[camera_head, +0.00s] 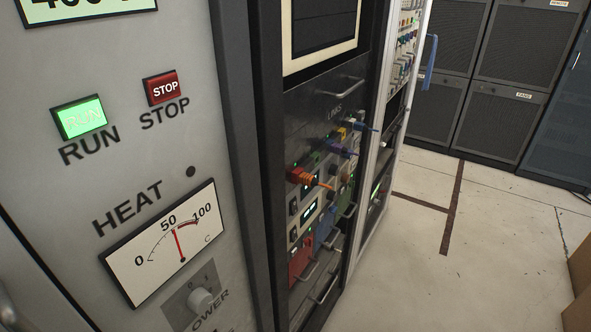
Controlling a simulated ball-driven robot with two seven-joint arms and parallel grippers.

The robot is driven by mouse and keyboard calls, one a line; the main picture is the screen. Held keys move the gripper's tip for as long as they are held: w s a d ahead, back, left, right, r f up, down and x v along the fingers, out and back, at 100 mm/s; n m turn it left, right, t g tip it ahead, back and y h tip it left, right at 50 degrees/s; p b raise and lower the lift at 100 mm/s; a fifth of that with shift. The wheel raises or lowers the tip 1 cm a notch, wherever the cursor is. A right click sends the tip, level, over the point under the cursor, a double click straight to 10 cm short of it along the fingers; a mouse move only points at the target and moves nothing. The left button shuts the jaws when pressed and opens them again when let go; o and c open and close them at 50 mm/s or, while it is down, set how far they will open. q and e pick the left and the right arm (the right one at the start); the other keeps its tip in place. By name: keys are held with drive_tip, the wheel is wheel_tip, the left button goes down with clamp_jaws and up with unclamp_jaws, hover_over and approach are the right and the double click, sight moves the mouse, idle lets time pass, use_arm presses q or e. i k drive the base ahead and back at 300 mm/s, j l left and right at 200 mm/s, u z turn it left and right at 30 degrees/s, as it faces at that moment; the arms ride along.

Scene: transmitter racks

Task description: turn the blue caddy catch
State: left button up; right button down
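In the head view, a dark rack labelled LINKS stands right of the big grey panel. Low in it is a row of coloured fronts that look like caddies: a red one (300,262), a blue one (325,226) and a green one (344,197). The blue one sits between the other two. Its catch is too small to make out. Neither of my grippers is in view.
The grey panel (120,180) with RUN and STOP buttons and a HEAT meter is close on the left. Orange (306,177) and purple (340,149) plugs stick out of the rack above the caddies. A blue handle (429,62) juts out farther back. Open floor (440,285) lies to the right.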

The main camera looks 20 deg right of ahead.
sight(332, 209)
drive_tip(key=i+l, duration=0.1)
drive_tip(key=l, duration=0.5)
drive_tip(key=i+l+u, duration=0.1)
drive_tip(key=l, duration=0.45)
drive_tip(key=i+l, duration=0.1)
drive_tip(key=l, duration=0.5)
drive_tip(key=l+u, duration=0.1)
drive_tip(key=l, duration=0.45)
drive_tip(key=i, duration=0.05)
